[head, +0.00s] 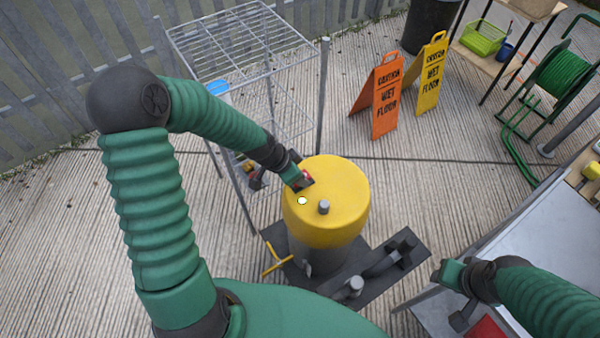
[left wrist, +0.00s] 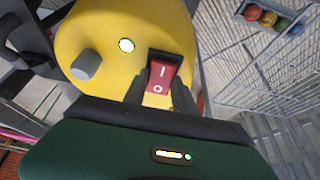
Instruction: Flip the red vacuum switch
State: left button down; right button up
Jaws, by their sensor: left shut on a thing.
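The yellow vacuum (head: 345,190) stands upright on a dark base at the middle of the head view. Its yellow top (left wrist: 85,28) fills the upper left of the left wrist view. The red switch (left wrist: 161,78), marked with a line and a circle, sits on that top between the fingers of my left gripper (left wrist: 160,88). In the head view my left gripper (head: 303,184) is at the top's left side, with a bit of red at its tips. It is shut on the switch. My right gripper (head: 452,285) is at the lower right, away from the vacuum; its finger opening is unclear.
A wire shelf rack (head: 240,45) stands close behind my left arm. Orange (head: 386,98) and yellow (head: 431,72) wet floor signs stand behind the vacuum. A grey table (head: 520,245) is at the right, under my right arm. A green hose reel (head: 560,75) is at the far right.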

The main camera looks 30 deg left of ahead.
pick_arm(q)
jog(key=shift+s+f, duration=0.15)
jog(key=shift+s, duration=0.05)
jog(key=c, duration=1)
grip_release()
jog(key=shift+w+a, duration=0.1)
jog(key=shift+w, duration=0.05)
jog(key=p+v, duration=0.7)
jog(key=v, duration=0.9)
jog(key=shift+a+r, duration=0.2)
jog(key=shift+r, duration=0.15)
